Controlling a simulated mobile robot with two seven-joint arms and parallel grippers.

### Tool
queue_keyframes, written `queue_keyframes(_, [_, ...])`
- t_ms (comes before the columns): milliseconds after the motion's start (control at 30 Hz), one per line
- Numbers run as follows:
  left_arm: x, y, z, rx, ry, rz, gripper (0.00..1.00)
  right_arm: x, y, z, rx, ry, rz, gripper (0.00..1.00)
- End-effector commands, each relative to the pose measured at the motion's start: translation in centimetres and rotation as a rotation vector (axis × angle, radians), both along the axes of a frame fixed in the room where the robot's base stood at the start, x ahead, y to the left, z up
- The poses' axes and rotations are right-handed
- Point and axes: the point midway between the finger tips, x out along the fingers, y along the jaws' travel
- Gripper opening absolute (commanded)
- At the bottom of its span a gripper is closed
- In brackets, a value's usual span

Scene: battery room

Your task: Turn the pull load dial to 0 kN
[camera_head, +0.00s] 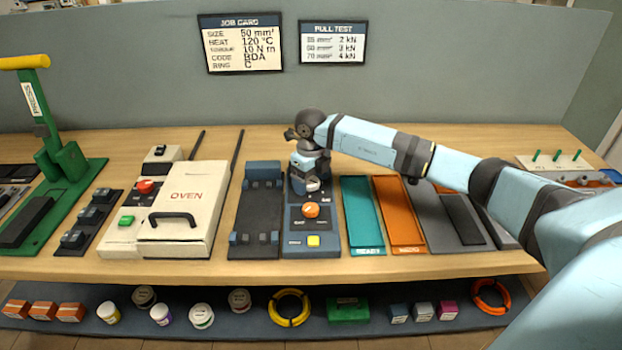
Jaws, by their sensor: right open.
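The blue pull tester control panel (323,239) stands in the middle of the bench, beside the tester's dark bed (256,212) with blue blocks. An orange round knob (311,210) sits on the panel, with a yellow button (313,240) below it. The labels are too small to read, so I cannot tell whether this knob is the pull load dial or what it is set to. My right gripper (312,186) points down over the upper part of the panel, just behind the orange knob, and is open. It hides what lies beneath it; contact cannot be told. My left gripper is out of view.
A white oven (185,196) stands left of the tester. Teal (363,216) and orange (399,214) trays lie to its right, under my right arm. A job card (240,44) and a pull test card (332,43) hang on the back wall. A lower shelf holds small parts.

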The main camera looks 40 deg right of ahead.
Motion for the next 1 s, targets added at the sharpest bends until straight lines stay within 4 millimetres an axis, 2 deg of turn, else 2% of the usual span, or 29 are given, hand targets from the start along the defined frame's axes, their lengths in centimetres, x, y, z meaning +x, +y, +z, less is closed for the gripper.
queue_keyframes(33, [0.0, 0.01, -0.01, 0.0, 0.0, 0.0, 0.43, 0.0, 0.01, 0.01, 0.0, 0.0, 0.0, 0.79])
queue_keyframes(67, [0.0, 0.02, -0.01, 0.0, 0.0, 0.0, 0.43, 0.0, 0.01, 0.01, 0.0, 0.0, 0.0, 0.74])
queue_keyframes(200, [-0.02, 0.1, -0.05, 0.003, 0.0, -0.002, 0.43, 0.01, 0.02, 0.03, 0.0, 0.0, 0.0, 0.42])
queue_keyframes(267, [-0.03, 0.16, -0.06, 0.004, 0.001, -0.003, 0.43, 0.01, 0.02, 0.04, 0.0, 0.0, 0.0, 0.29])
queue_keyframes(667, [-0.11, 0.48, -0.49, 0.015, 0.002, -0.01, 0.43, 0.05, 0.0, 0.03, 0.001, 0.0, 0.064, 0.3])
queue_keyframes(1000, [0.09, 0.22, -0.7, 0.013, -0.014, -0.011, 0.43, 0.11, -0.19, -0.04, -0.001, 0.0, 0.317, 0.3])
